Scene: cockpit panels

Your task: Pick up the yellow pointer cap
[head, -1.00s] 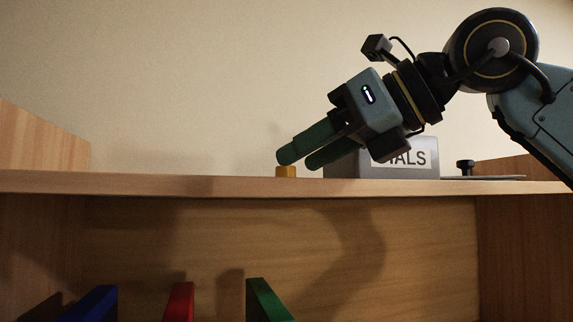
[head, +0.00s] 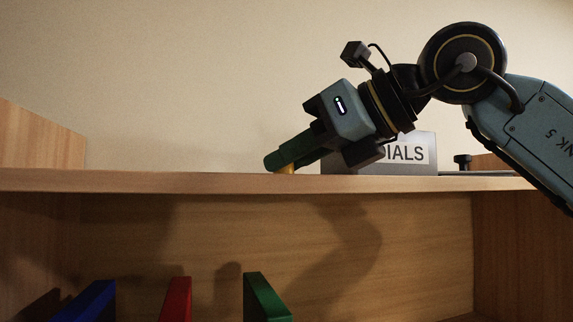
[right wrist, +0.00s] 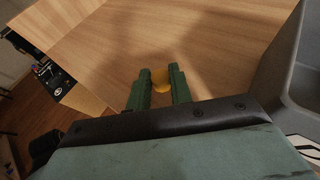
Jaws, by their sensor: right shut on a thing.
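The yellow pointer cap (head: 287,169) sits on the wooden shelf top near its front edge in the head view, mostly hidden by my right gripper's fingers. It also shows in the right wrist view (right wrist: 161,80), between the tips of the two green fingers. My right gripper (head: 273,162) reaches down from the upper right, its fingers tilted and low over the shelf. It is shut on the yellow cap, with a finger on each side, as the right wrist view (right wrist: 160,76) shows. My left gripper is not in view.
A grey box labelled "DIALS" (head: 428,143) stands just right of my right gripper. A small black knob (head: 462,161) is farther right. Blue (head: 88,302), red (head: 177,299) and green (head: 266,297) pieces stand below the shelf top. The shelf top to the left is clear.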

